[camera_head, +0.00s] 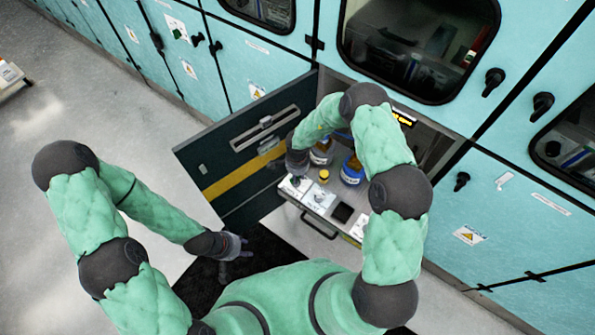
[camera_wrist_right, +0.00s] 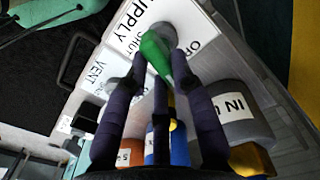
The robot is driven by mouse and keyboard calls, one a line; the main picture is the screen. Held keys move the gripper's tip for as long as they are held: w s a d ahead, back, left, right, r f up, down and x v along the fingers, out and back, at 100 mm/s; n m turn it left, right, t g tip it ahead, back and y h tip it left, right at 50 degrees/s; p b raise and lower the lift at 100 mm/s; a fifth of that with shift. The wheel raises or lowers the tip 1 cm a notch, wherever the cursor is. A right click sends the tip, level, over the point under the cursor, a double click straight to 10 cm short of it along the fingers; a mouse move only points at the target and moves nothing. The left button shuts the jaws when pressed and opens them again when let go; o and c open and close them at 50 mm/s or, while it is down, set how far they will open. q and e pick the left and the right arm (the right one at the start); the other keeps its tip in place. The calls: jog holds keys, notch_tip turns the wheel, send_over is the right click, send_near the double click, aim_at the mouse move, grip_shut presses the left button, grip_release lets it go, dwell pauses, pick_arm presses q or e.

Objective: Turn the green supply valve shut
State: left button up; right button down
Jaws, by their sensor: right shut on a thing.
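The green supply valve handle (camera_wrist_right: 156,54) is between the fingers of my right gripper (camera_wrist_right: 163,72) in the right wrist view. The gripper is shut on it. The panel around it (camera_wrist_right: 98,50) reads SUPPLY, with SHUT on the left and OPEN, partly covered, on the right. The handle's free end points down the picture, between the fingers. In the head view my right gripper (camera_head: 297,162) is at the left end of the pulled-out shelf (camera_head: 332,212), and it hides the valve there. My left gripper (camera_head: 236,250) is open and empty, low and left of the shelf.
A VENT panel (camera_wrist_right: 92,82) lies beside the supply panel. An open cabinet door (camera_head: 240,140) with a yellow stripe is left of the shelf.

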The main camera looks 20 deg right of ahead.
jog(key=m+p, duration=0.2)
jog(key=shift+s+r+m, duration=0.15)
jog(key=shift+m, duration=0.25)
jog(key=m+p, duration=0.2)
jog(key=m, duration=0.1)
jog(key=shift+a+m, duration=0.1)
jog(key=shift+m, duration=0.2)
jog(key=m+p, duration=0.1)
jog(key=m, duration=0.2)
jog(key=shift+a+m, duration=0.1)
jog(key=shift+m, duration=0.2)
jog(key=shift+a+m+p, duration=0.1)
jog(key=shift+m+p, duration=0.3)
jog(key=shift+m, duration=1.9)
jog(key=c, duration=1)
grip_release()
jog(key=shift+c, duration=0.2)
